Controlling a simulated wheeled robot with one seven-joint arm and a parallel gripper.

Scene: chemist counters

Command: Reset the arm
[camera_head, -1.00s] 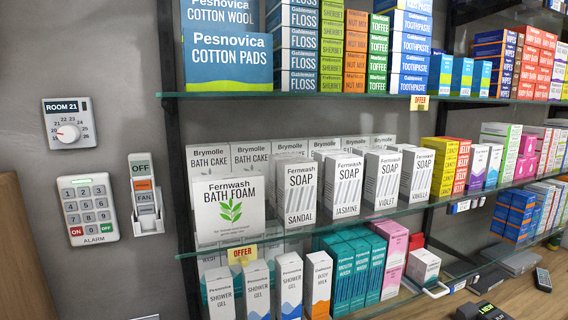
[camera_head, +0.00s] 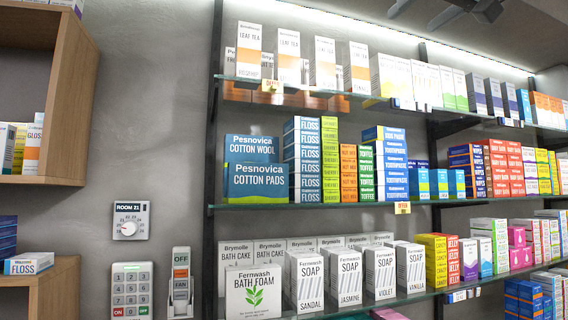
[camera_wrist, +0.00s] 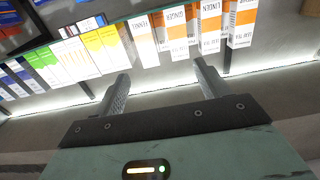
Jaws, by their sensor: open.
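My gripper (camera_wrist: 160,92) shows in the wrist view with its two fingers spread well apart and nothing between them. Beyond the fingertips are a light strip and a row of boxes, which appear upside down in that view. In the head view, dark parts (camera_head: 445,12) at the top edge look like my gripper, above the top shelf and clear of the boxes. The rest of my arm is out of the head view.
Glass shelves (camera_head: 330,206) full of boxes fill the middle and right. Leaf tea boxes (camera_head: 289,55) stand on the top shelf. A wooden wall cabinet (camera_head: 75,90) is at left. A dial (camera_head: 130,221), keypad (camera_head: 132,290) and switch panel (camera_head: 181,283) are on the grey wall.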

